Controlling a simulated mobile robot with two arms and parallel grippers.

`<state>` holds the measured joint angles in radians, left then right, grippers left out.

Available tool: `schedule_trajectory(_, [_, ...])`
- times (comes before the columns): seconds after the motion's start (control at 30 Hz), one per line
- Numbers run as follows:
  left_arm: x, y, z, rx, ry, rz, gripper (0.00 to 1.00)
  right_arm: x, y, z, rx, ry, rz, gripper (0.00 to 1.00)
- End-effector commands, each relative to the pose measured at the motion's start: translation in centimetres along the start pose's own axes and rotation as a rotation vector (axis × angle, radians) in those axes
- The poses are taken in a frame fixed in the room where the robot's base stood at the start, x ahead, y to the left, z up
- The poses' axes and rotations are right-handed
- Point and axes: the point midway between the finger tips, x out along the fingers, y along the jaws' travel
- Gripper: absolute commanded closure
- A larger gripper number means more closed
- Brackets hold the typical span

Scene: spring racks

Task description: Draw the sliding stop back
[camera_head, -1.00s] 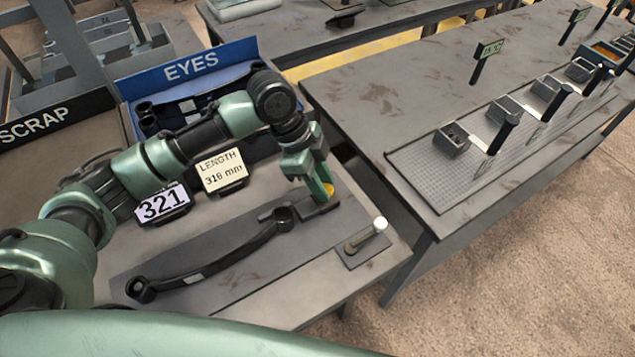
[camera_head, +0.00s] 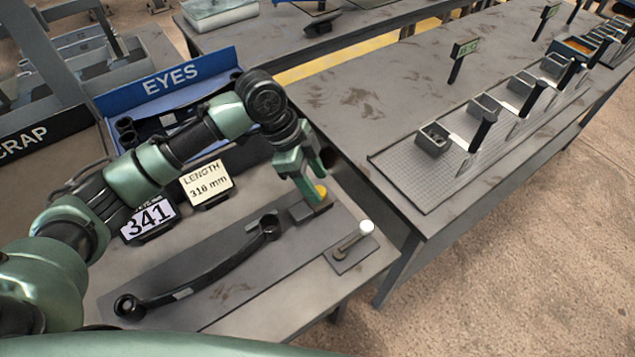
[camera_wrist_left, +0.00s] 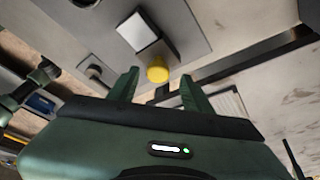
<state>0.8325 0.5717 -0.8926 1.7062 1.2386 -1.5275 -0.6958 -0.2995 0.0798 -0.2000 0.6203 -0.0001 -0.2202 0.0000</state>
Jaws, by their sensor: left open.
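The sliding stop (camera_head: 312,211) is a small grey block with a yellow knob (camera_head: 320,191), at the right end of the gauge plate in the head view. The black leaf spring (camera_head: 205,281) lies along the plate, an eye at each end; a gap separates its right eye (camera_head: 269,225) from the stop. My left gripper (camera_head: 312,188) is at the knob, partly covering it. In the left wrist view the fingers are spread and empty, with the knob (camera_wrist_left: 158,71) ahead of and between the tips. My right gripper is not in view.
The display (camera_head: 150,219) reads 341, and a card (camera_head: 206,184) reads LENGTH 316 mm. The blue EYES bin (camera_head: 170,80) is behind my arm. A second table (camera_head: 370,110) with small bins stands to the right.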

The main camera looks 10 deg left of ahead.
Motion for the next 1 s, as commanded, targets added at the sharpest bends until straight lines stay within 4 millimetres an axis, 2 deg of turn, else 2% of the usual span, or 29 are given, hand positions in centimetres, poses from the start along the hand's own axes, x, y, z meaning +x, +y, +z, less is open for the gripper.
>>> schedule_trajectory(0.2, [-3.8,-0.2,-0.1,0.002,0.001,-0.005,0.50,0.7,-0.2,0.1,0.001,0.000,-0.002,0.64])
schedule_trajectory(0.4, [-6.1,-0.2,-0.2,0.002,0.002,-0.003,0.50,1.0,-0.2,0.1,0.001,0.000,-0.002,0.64])
schedule_trajectory(1.0, [-6.8,-0.1,-0.3,0.002,0.001,-0.001,0.50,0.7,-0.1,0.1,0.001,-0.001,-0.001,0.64])
